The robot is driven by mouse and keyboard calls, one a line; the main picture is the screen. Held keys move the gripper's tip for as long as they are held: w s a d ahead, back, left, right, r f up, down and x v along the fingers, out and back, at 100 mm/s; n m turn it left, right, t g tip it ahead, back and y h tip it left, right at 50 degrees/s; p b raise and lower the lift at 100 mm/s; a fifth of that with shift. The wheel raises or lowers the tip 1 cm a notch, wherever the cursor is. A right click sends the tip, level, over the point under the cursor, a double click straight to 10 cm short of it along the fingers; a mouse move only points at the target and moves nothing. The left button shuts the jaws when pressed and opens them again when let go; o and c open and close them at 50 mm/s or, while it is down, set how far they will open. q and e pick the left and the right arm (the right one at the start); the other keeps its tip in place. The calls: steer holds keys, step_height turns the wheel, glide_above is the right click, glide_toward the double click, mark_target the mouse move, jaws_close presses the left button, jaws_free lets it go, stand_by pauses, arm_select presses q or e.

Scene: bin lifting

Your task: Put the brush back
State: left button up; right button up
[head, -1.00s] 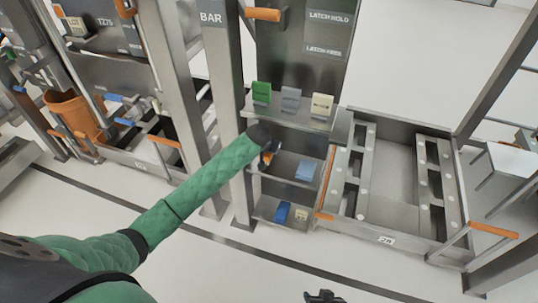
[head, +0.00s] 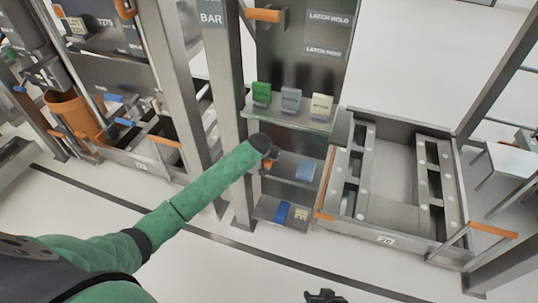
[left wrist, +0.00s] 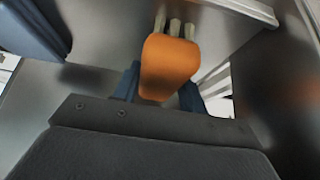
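The orange brush (left wrist: 170,68) shows in the left wrist view with pale bristle-like prongs at its far end. The dark blue fingers of my left gripper (left wrist: 160,90) lie on either side of it and appear closed on it. In the head view, my left gripper (head: 270,158) is at the middle shelf (head: 284,164) of the metal rack, mostly hidden by my green sleeve, with a bit of orange showing. My right gripper (head: 322,296) is small at the bottom edge, empty-looking; its opening is unclear.
Green, grey and cream blocks stand on the upper shelf (head: 290,117). A light-blue block (head: 305,171) is right of my left gripper. A blue item (head: 282,212) and a cream item (head: 301,214) are on the lower shelf. A metal frame (head: 390,238) stands at right. The front floor is clear.

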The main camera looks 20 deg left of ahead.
arm_select(q)
steer(key=o, duration=0.3)
steer(key=shift+o, duration=0.2)
steer(key=shift+r, duration=0.1)
steer(key=shift+s+r, duration=0.1)
steer(key=shift+r, duration=0.15)
steer(key=v, duration=1.1)
steer(key=shift+s+r, duration=0.15)
steer(key=shift+r, duration=0.1)
steer(key=s+d+f+m+g+h, duration=0.1)
steer(key=s+d+f, duration=0.45)
steer(key=s, duration=0.35)
steer(key=s+d+f+m+h, duration=0.1)
steer(key=s+d+f+h, duration=0.1)
steer(key=s+d+f, duration=0.65)
steer(key=s+d, duration=0.1)
steer(key=s, duration=0.9)
steer(key=s+d+f, duration=0.2)
steer(key=s, duration=1)
steer(key=shift+d+h, duration=0.35)
steer(key=shift+h, duration=0.05)
